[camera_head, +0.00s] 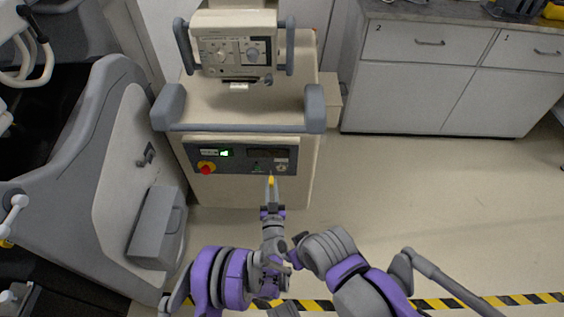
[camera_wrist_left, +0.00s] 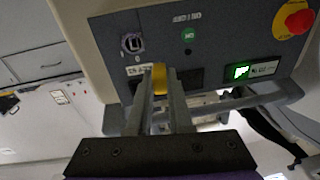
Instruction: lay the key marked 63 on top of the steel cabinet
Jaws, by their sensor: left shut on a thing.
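My left gripper (camera_head: 271,184) is shut on a small yellow piece (camera_head: 271,181), in front of the cart's control panel. In the left wrist view the yellow piece (camera_wrist_left: 159,79) sits between the two fingers of the left gripper (camera_wrist_left: 161,88). It may be the head of the key; no number can be read, and the rest of it is hidden. A pale cabinet (camera_head: 418,84) with drawers and a dark top stands at the back right, well away from the gripper; it may be the steel cabinet. My right gripper does not show.
A cream cart (camera_head: 250,185) with grey handles stands ahead, with a red knob (camera_head: 206,168) and a green display (camera_head: 226,153). A device (camera_head: 235,45) sits on it. A large grey machine (camera_head: 125,165) stands left. The floor (camera_head: 410,200) to the right is clear.

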